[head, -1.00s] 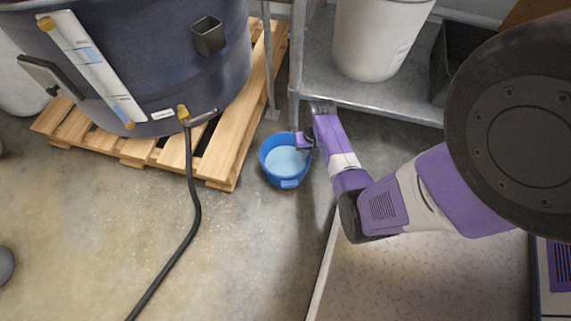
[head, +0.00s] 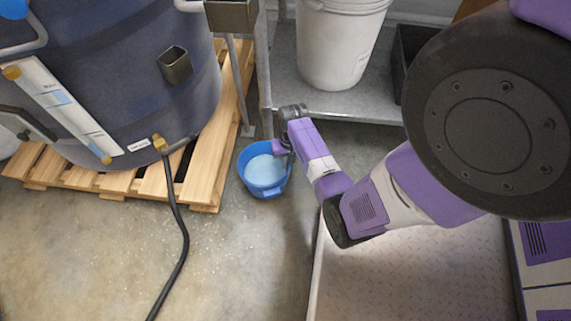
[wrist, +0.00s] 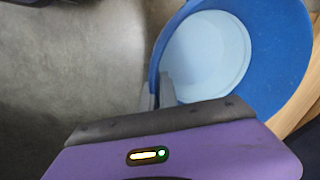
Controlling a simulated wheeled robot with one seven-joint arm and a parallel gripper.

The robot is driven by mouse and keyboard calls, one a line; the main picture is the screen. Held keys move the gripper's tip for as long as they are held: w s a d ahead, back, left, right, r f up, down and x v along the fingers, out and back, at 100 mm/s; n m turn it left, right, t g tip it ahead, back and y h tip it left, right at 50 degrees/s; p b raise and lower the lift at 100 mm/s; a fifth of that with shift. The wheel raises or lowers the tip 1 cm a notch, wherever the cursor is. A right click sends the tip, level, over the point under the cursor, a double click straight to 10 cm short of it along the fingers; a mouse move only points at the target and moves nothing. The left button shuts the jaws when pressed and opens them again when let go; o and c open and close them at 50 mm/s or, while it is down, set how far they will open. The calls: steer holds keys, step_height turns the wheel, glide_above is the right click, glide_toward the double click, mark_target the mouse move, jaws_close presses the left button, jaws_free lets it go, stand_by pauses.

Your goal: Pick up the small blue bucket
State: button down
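The small blue bucket (head: 265,190) is in the middle of the head view, right of the pallet's corner, with pale liquid or a pale bottom inside. It fills the upper right of the wrist view (wrist: 283,55). My gripper (head: 287,150) is at its right rim in the head view. In the wrist view the fingers (wrist: 157,92) are close together, one on each side of the bucket's wall, shut on the rim. Part of the fingers is hidden behind my purple gripper body. Any gap under the bucket is hard to judge.
A large dark blue tank (head: 130,75) stands on a wooden pallet (head: 207,190) at the left. A black hose (head: 182,235) runs from it across the floor. A metal shelf (head: 345,100) with a white bucket (head: 338,45) is behind my arm.

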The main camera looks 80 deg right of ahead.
step_height(320, 180, up, 16)
steer(key=p, duration=0.7)
steer(key=shift+w+f, duration=0.1)
steer(key=shift+w, duration=0.05)
